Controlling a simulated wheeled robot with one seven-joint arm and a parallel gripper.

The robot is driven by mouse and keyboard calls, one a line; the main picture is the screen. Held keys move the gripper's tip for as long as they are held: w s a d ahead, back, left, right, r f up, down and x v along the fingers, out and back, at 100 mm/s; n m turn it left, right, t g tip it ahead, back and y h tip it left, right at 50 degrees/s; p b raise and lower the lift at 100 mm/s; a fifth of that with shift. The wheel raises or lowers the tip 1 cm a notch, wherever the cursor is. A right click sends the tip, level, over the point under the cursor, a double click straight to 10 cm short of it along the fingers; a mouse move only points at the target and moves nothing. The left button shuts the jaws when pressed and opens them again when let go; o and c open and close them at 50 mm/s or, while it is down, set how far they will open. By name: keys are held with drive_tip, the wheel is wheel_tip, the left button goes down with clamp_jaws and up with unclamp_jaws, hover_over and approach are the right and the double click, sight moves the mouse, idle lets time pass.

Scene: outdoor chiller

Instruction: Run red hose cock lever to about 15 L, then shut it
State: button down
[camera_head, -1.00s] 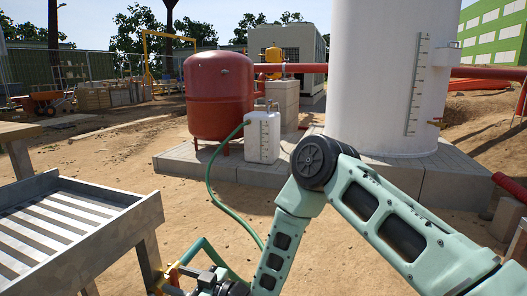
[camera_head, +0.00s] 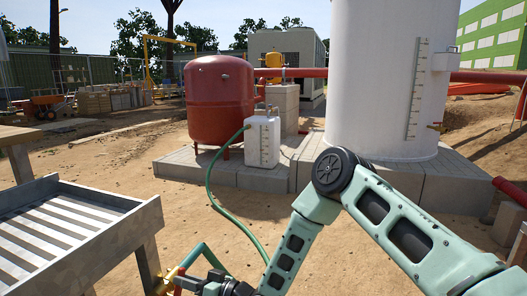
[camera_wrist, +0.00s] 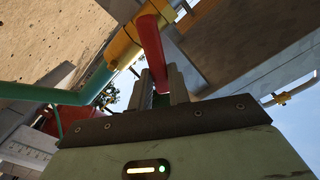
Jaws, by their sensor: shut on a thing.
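The brass cock (camera_head: 165,281) is at the bottom left of the head view, beside the metal rack. Its red lever (camera_wrist: 151,48) shows clearly in the wrist view, where the cock's yellow body (camera_wrist: 124,38) is beside it. My gripper (camera_wrist: 162,82) is shut on the lever, with one finger on each side; in the head view its end is partly cut off by the frame's bottom edge. A green hose (camera_head: 211,187) runs to the white container (camera_head: 263,145) with scale marks. The liquid level in the container is too small to read.
The slatted metal rack (camera_head: 60,225) stands at the left, close to my gripper. A red tank (camera_head: 219,100) and a tall white tank (camera_head: 380,90) with its own scale stand on a paved slab (camera_head: 225,172). Bare sand lies between the rack and the slab.

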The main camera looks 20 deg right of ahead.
sight(180, 290)
drive_tip(key=m, duration=0.1)
drive_tip(key=f+m, duration=0.1)
drive_tip(key=shift+w+d+m, duration=0.3)
drive_tip(key=shift+w, duration=0.05)
drive_tip(key=shift+s+f, duration=0.1)
drive_tip(key=shift+s, duration=0.05)
idle(4.3)
drive_tip(key=s+n, duration=0.1)
drive_tip(key=n, duration=0.2)
drive_tip(key=s+a+r+n, duration=0.1)
drive_tip(key=n, duration=0.2)
drive_tip(key=s+a+n, duration=0.1)
drive_tip(key=n, duration=0.2)
drive_tip(key=shift+a+r, duration=0.15)
drive_tip(key=shift+r, duration=0.05)
drive_tip(key=c, duration=1.3)
unclamp_jaws()
drive_tip(key=o, duration=0.6)
drive_tip(key=shift+w+r, duration=0.15)
drive_tip(key=shift+r, duration=0.05)
drive_tip(key=shift+c, duration=0.2)
